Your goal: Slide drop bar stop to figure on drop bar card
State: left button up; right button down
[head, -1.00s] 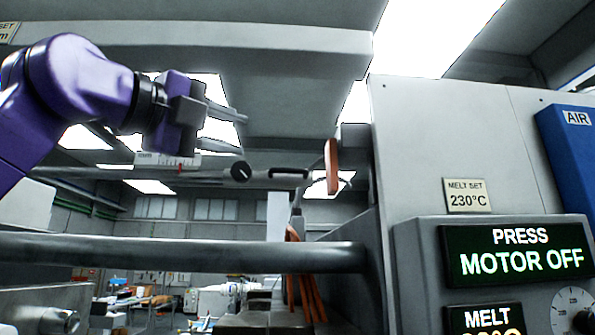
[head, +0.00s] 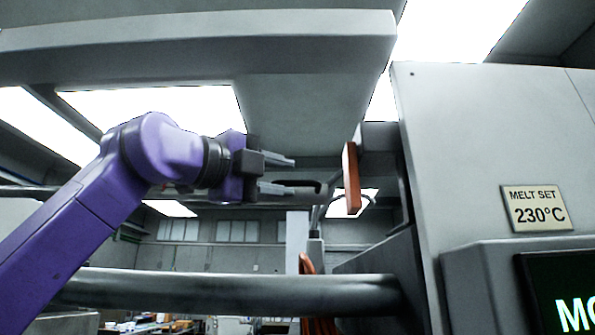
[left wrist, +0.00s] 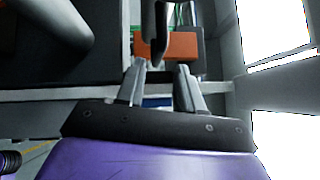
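My left gripper (head: 290,174) is open and empty, its two fingers pointing right in the head view. A thin horizontal bar (head: 30,191) runs behind it, with a dark loop-shaped handle (head: 306,186) near the lower fingertip. I cannot tell whether they touch. The scale and round knob on the bar are hidden behind my gripper and arm. In the left wrist view the open fingers (left wrist: 163,72) point at a dark bar part (left wrist: 157,28), in front of an orange block (left wrist: 182,47). No drop bar card is in view. My right gripper is not in view.
An orange plate (head: 351,178) stands right of the fingers, beside the grey machine housing (head: 460,140). A thick round tie bar (head: 230,291) runs below. A grey beam (head: 190,45) spans above. A "MELT SET 230°C" card (head: 536,208) is on the housing.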

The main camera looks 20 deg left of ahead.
pick_arm(q)
jog(key=x, duration=0.2)
jog(key=p+x, duration=0.1)
jog(key=x, duration=0.2)
jog(key=shift+w+f, duration=0.2)
jog(key=shift+w, duration=0.15)
jog(key=shift+s+a, duration=0.2)
jog(key=shift+s, duration=0.15)
grip_shut()
jog(key=shift+w+d+r, duration=0.1)
jog(key=shift+w+d, duration=0.05)
jog(key=shift+d, duration=0.15)
jog(key=shift+c, duration=0.6)
grip_release()
jog(key=shift+o, duration=0.6)
jog(key=shift+w+d, duration=0.1)
jog(key=shift+w, duration=0.05)
jog(key=b+v, duration=0.2)
jog(key=v, duration=0.1)
jog(key=b+v, duration=0.1)
jog(key=v, duration=0.1)
jog(key=shift+f, duration=0.4)
jog(key=b, duration=0.1)
send_near(300, 182)
jog(key=shift+w, duration=0.2)
